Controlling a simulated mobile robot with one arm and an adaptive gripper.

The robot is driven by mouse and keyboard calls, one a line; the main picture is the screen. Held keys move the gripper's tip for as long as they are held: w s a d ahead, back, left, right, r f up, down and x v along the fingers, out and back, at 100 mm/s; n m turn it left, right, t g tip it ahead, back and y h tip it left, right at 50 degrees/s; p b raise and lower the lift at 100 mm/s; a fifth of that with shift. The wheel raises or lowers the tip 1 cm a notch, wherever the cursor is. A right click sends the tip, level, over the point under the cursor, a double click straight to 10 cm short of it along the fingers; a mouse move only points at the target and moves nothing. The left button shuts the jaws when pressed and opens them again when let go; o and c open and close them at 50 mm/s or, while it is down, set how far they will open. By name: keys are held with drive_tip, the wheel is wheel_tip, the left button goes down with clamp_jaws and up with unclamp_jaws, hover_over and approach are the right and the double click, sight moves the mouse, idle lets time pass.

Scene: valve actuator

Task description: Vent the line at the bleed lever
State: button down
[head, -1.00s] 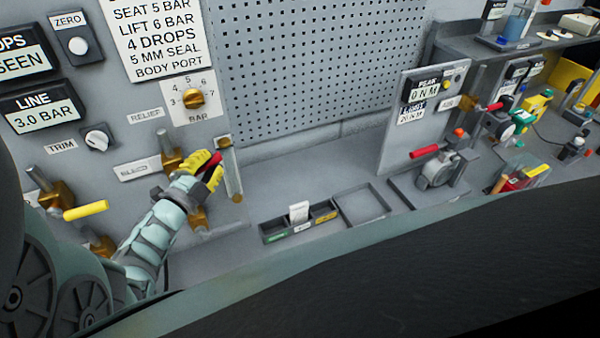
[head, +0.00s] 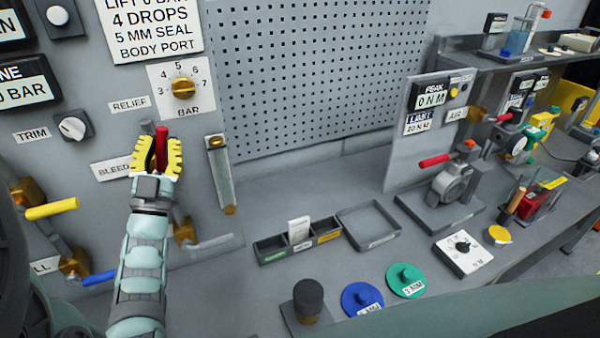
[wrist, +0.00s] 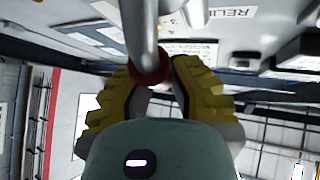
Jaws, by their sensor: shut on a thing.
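The bleed lever's red handle (head: 161,142) stands out between my gripper's yellow fingers, beside the BLEED label (head: 111,170) on the grey panel. My gripper (head: 157,155) is shut on it, and the arm reaches up from below. In the wrist view the red grip (wrist: 152,72) sits between the two yellow fingers (wrist: 150,80), with a bare metal stem (wrist: 141,30) running up from it. The valve body behind the handle is mostly hidden by my gripper. The line readout (head: 22,88) is cut off at the left edge, showing only "0 BAR".
A clear upright tube (head: 220,175) is close right of my gripper. The relief knob (head: 183,88) is above. A yellow handle (head: 52,209), a blue handle (head: 100,277) and a grey lever (head: 210,244) are lower. The bench holds a divided tray (head: 272,250) and discs.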

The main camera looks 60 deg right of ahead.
drive_tip(key=shift+w+a+r+n+t+y+b, duration=0.15)
drive_tip(key=shift+a+n+t+y+b, duration=0.2)
drive_tip(key=shift+n+t, duration=0.45)
drive_tip(key=shift+w+a+f+n+t+y+b, duration=0.1)
drive_tip(key=shift+w+a+n+t+y+b, duration=0.1)
drive_tip(key=shift+n+t+y+b, duration=0.45)
drive_tip(key=shift+w+a+r+n+t+y+b, duration=0.15)
drive_tip(key=shift+a+n+t+b, duration=0.1)
drive_tip(key=shift+n+t, duration=0.7)
drive_tip(key=shift+f, duration=0.1)
drive_tip(key=c, duration=0.8)
unclamp_jaws()
drive_tip(key=shift+d, duration=0.1)
drive_tip(key=shift+c, duration=0.2)
drive_tip(key=v, duration=1.2)
drive_tip(key=shift+w, duration=0.1)
